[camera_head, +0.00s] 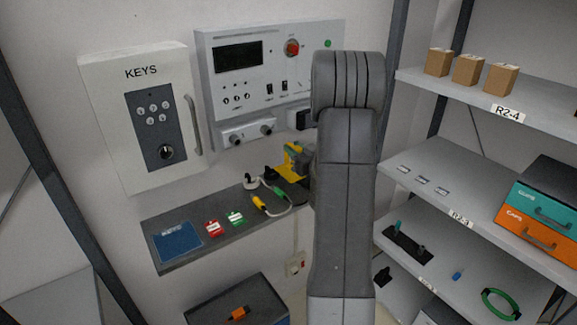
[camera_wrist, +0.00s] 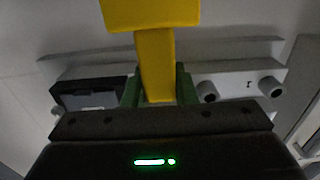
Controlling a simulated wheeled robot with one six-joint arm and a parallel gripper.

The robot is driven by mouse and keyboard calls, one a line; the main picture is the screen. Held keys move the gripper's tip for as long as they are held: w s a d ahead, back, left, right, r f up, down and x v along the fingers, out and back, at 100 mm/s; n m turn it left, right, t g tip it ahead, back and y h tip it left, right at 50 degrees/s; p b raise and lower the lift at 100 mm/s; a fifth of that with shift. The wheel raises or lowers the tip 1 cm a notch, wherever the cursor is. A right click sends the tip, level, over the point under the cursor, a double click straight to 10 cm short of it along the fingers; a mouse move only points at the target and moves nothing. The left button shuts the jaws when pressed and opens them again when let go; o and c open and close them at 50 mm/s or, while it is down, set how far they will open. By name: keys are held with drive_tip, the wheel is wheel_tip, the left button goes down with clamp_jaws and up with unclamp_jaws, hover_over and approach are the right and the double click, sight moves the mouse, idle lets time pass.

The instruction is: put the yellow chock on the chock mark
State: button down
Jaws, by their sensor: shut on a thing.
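The yellow chock (camera_wrist: 155,62) fills the top middle of the wrist view, a wide block with a narrower stem. My gripper (camera_wrist: 157,88) is shut on that stem, a green finger on each side. In the head view, yellow parts of the chock (camera_head: 290,170) show at the right end of the grey wall shelf, left of my arm. My arm hides part of this spot. I cannot tell whether the chock touches the shelf. I cannot make out a separate chock mark.
The wall shelf (camera_head: 185,225) also bears a blue booklet (camera_head: 178,241), red and green tags, and a yellow-and-green-ended cable (camera_head: 282,212) near the chock. A KEYS cabinet (camera_head: 120,80) and control panel (camera_head: 235,90) are on the wall behind. Storage shelves (camera_head: 440,185) stand at the right.

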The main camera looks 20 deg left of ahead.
drive_tip(key=shift+f+p, duration=0.35)
drive_tip(key=shift+f, duration=2.05)
drive_tip(key=shift+f, duration=0.15)
drive_tip(key=c, duration=1.2)
unclamp_jaws()
drive_tip(key=shift+o, duration=0.2)
